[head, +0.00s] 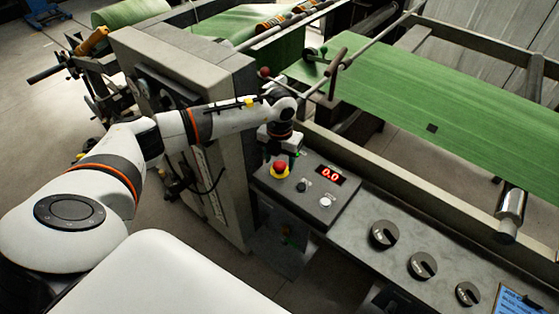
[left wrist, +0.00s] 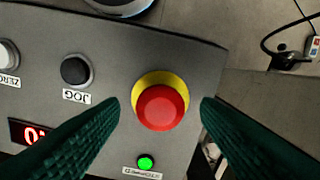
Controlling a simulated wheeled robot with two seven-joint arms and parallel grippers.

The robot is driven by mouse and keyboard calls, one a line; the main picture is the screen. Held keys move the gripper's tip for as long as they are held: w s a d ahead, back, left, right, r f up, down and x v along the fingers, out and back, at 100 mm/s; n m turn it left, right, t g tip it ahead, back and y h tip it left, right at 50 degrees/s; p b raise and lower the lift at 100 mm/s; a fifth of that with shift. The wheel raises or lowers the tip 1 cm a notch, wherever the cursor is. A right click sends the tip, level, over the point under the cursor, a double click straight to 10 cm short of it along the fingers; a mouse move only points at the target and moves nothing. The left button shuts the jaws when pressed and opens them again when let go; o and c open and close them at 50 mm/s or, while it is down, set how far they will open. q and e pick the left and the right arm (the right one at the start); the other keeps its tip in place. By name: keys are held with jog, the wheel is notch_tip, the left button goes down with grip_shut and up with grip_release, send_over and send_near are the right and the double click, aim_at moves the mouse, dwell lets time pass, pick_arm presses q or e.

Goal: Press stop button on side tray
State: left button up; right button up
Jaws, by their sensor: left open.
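The red stop button (head: 280,168) is a round mushroom head on the side tray (head: 318,208), a dark sloped control panel. In the left wrist view the red button (left wrist: 160,107) sits on a yellow ring, near the picture's middle. My left gripper (head: 284,150) is just above the button at the panel's far left corner. Its two dark ribbed fingers are apart, one on each side of the button in the left wrist view, with nothing between them but the view of the button. Whether anything touches it cannot be told. My right gripper is not in view.
Beside the button are a black JOG button (left wrist: 76,70), a white ZERO button (left wrist: 9,56), a green lit button (left wrist: 145,162) and a red display (head: 331,175) reading 0.0. Three dark knobs, including one here (head: 384,234), lie right. A grey cabinet (head: 225,150) stands left; green sheet (head: 440,100) runs behind.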

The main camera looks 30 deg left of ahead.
aim_at(280, 165)
pick_arm(q)
notch_tip(280, 165, up, 11)
jog(key=b, duration=0.1)
jog(key=shift+b, duration=0.4)
jog(key=shift+d, duration=0.1)
